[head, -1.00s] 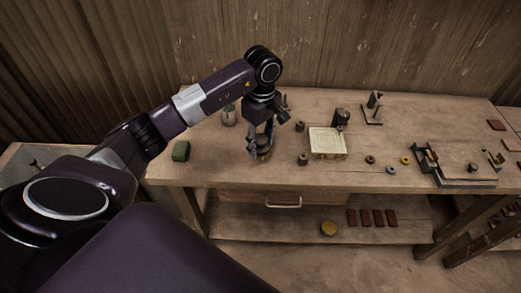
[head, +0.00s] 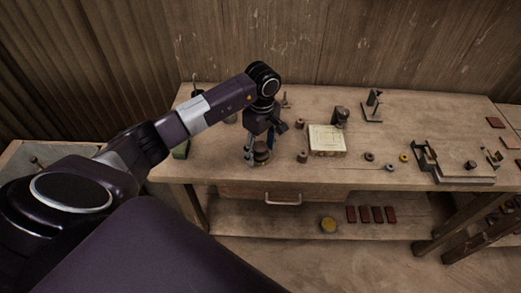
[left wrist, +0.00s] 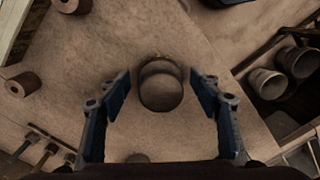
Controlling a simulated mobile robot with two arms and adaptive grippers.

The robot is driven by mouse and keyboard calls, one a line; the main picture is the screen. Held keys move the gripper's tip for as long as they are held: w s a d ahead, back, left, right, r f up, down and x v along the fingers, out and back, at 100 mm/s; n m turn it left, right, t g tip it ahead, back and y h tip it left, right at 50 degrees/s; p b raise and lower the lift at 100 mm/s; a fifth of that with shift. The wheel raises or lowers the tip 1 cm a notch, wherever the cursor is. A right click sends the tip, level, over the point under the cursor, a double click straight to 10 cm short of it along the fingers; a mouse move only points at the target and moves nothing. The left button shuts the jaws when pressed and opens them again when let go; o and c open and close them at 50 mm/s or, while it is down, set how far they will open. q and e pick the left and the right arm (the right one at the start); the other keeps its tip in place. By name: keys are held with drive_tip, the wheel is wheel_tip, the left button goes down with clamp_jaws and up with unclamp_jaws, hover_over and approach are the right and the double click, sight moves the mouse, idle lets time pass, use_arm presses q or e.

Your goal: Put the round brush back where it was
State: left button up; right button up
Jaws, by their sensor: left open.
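A dark, round-topped piece (head: 262,157), which looks like the round brush, stands on the workbench (head: 220,165) near its front edge. In the left wrist view the round piece (left wrist: 161,88) sits between the two blue fingers, with a gap on each side. My left gripper (head: 258,152) points down around it and is open. In the left wrist view the open gripper (left wrist: 160,80) has its fingers on either side, apart from the piece. Bristles cannot be made out. My right gripper is not in view.
A pale square block (head: 326,140) and a small dark spool (head: 302,156) lie right of the gripper. A press-like fixture (head: 465,165) stands further right.

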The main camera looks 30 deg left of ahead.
sight(261, 145)
use_arm(q)
drive_tip(key=shift+r, duration=0.1)
drive_tip(key=shift+r, duration=0.2)
drive_tip(key=r+b, duration=0.3)
drive_tip(key=r, duration=0.7)
drive_tip(key=shift+w+r, duration=0.2)
drive_tip(key=shift+r+b, duration=0.3)
drive_tip(key=shift+r, duration=0.35)
